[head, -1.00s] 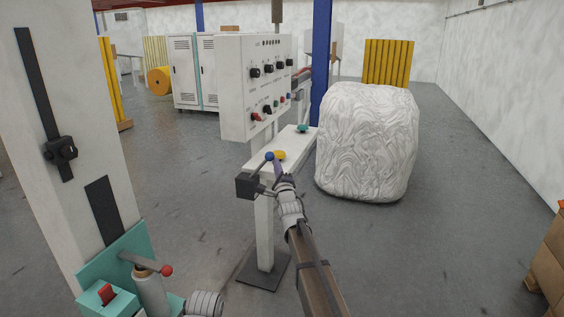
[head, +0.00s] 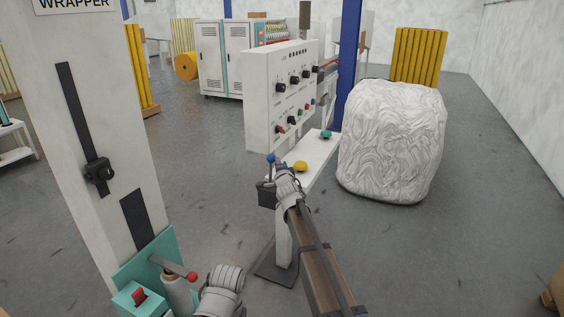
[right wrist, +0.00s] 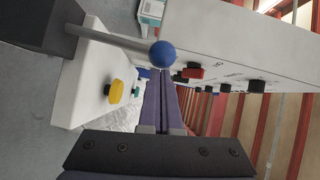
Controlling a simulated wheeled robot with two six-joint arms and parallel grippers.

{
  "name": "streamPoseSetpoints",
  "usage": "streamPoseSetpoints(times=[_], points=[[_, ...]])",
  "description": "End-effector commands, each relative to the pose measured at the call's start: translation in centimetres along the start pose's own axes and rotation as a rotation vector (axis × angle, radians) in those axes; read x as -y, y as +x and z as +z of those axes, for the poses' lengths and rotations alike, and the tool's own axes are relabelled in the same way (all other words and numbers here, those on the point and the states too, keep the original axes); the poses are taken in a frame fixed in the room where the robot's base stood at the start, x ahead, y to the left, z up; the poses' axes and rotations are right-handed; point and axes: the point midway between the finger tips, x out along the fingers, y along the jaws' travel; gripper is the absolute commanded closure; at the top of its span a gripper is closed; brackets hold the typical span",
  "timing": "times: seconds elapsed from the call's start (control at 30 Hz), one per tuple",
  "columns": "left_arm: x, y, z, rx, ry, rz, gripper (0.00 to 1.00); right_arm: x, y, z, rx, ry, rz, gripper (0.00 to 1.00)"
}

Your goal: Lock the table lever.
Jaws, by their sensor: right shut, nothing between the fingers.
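The table lever is a thin rod with a blue ball knob (head: 270,158), on a black block (head: 266,193) at the near end of the white control table (head: 318,160). In the head view the rod stands nearly upright. My right gripper (head: 279,167) is shut and empty, just right of the knob. In the right wrist view the blue knob (right wrist: 162,53) is right at the tips of the shut fingers (right wrist: 162,76); I cannot tell whether they touch. The grey rod (right wrist: 115,41) runs left to the black block. My left gripper is not in view.
A yellow button (head: 300,166) and a green button (head: 326,134) are on the table top. The control panel (head: 268,95) rises behind it. A white wrapped bale (head: 393,140) stands to the right. A red-knobbed lever (head: 192,277) is at lower left.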

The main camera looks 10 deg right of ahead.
Motion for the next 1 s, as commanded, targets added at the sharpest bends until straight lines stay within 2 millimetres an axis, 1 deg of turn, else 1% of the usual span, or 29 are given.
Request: streamPoseSetpoints(times=[0.03, 0.1, 0.3, 1.0], points=[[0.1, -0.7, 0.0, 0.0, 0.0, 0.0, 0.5, 0.6, 0.2, 0.2, 0.001, -0.011, 0.009, 1.0], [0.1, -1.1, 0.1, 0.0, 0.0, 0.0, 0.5, 0.8, 0.5, 0.6, 0.001, -0.032, 0.023, 1.0], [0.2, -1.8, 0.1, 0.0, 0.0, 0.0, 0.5, 0.9, 0.9, 1.2, 0.0, -0.075, 0.051, 1.0], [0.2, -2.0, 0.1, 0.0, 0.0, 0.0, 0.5, 1.0, 1.0, 1.7, 0.005, -0.091, 0.059, 1.0]])
